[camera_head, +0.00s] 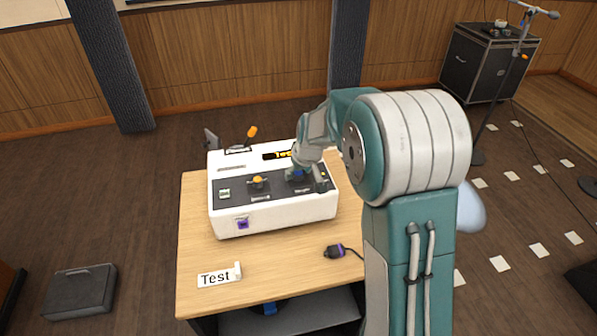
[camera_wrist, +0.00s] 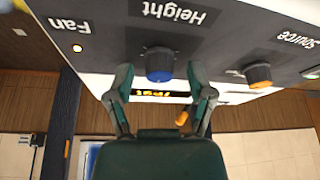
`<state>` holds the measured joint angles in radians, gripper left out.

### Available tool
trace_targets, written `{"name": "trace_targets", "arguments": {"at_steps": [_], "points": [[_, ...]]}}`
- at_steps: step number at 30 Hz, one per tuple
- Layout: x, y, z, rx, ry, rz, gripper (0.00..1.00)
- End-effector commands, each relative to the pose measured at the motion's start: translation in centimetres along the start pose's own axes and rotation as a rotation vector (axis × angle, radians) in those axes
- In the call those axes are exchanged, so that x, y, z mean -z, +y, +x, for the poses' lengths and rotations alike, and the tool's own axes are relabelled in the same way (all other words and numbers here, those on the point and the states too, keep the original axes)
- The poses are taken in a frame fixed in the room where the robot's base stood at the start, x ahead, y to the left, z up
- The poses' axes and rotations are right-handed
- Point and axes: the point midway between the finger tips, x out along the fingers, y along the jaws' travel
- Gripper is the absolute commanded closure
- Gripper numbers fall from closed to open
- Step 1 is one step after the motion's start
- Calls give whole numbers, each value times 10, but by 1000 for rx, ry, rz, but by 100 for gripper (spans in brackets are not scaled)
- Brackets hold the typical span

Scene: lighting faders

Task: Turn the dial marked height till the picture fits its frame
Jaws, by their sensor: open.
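The height dial, dark with a blue face (camera_wrist: 159,66), sits under the upside-down word Height in the wrist view. My gripper (camera_wrist: 158,76) is open, with one finger on each side of the dial; I cannot tell whether either finger touches it. In the head view my gripper (camera_head: 299,176) is over the right half of the white console (camera_head: 275,214) and mostly covers the dial. A black display with yellow lettering (camera_head: 275,156) is partly hidden by my arm there; the wrist view shows it beyond the dial (camera_wrist: 160,93), its lettering partly cut off.
An orange-faced dial marked Source (camera_wrist: 258,75) is beside the height dial; a Fan label (camera_wrist: 69,25) is on the other side. An orange-tipped lever (camera_head: 252,132) rises behind the console. A Test card (camera_head: 216,278) and a dark plug (camera_head: 336,251) lie on the wooden table (camera_head: 197,246).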

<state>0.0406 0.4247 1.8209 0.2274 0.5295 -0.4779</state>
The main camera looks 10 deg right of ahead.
Motion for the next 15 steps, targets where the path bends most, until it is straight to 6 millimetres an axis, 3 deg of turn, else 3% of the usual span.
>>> {"name": "trace_targets", "arguments": {"at_steps": [6, 7, 11, 12, 15], "points": [[0, 0, 1, 0, 0, 0, 31], [0, 0, 1, 0, 0, 0, 35], [0, 0, 1, 0, 0, 0, 93], [0, 0, 1, 0, 0, 0, 100], [0, 0, 1, 1, -1, 0, 100]]}}
